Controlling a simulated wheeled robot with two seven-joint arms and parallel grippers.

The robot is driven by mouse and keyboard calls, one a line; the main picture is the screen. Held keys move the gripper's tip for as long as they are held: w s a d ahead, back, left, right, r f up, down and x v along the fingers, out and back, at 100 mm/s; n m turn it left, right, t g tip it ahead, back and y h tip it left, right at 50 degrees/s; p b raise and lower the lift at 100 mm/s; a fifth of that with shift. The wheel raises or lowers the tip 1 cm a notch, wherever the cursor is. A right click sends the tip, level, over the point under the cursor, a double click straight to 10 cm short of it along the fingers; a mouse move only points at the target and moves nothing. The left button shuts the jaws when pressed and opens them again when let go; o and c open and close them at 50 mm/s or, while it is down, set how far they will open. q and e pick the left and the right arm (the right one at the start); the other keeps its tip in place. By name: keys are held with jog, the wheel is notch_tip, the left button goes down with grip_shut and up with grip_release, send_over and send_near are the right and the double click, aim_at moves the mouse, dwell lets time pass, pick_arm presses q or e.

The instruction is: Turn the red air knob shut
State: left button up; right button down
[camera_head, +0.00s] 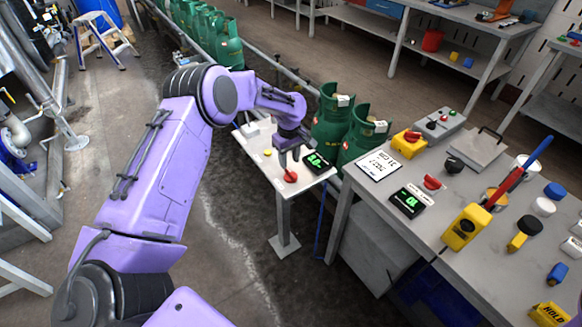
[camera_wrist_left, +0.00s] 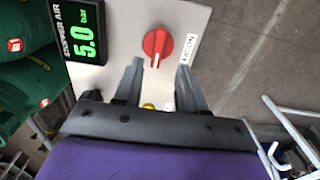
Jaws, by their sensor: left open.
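The red air knob (camera_head: 290,176) sits on a small grey stand (camera_head: 318,181) and also shows in the left wrist view (camera_wrist_left: 157,42), with a white mark at its lower end. Beside it a black display (camera_head: 317,161) labelled "STOPPER AIR" reads 5.0 bar in green in the left wrist view (camera_wrist_left: 83,30). My left gripper (camera_head: 288,156) is over the stand close to the knob. Its fingers (camera_wrist_left: 160,66) are open and empty, with tips just short of the knob, one to each side of its line. My right gripper is not in view.
Green gas cylinders (camera_head: 332,116) line the conveyor behind the stand. A grey table (camera_head: 462,203) at right carries another red knob (camera_head: 433,182), a display (camera_head: 408,202), a white card (camera_head: 379,165) and several tools. A yellow button (camera_head: 268,153) is on the stand.

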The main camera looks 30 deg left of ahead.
aim_at(291, 172)
pick_arm(q)
jog(key=f, duration=0.5)
jog(key=shift+w+d+p, duration=0.15)
jog(key=shift+d+p, duration=0.15)
jog(key=shift+p, duration=0.1)
jog(key=shift+a+f, duration=0.1)
jog(key=shift+f, duration=0.45)
grip_shut()
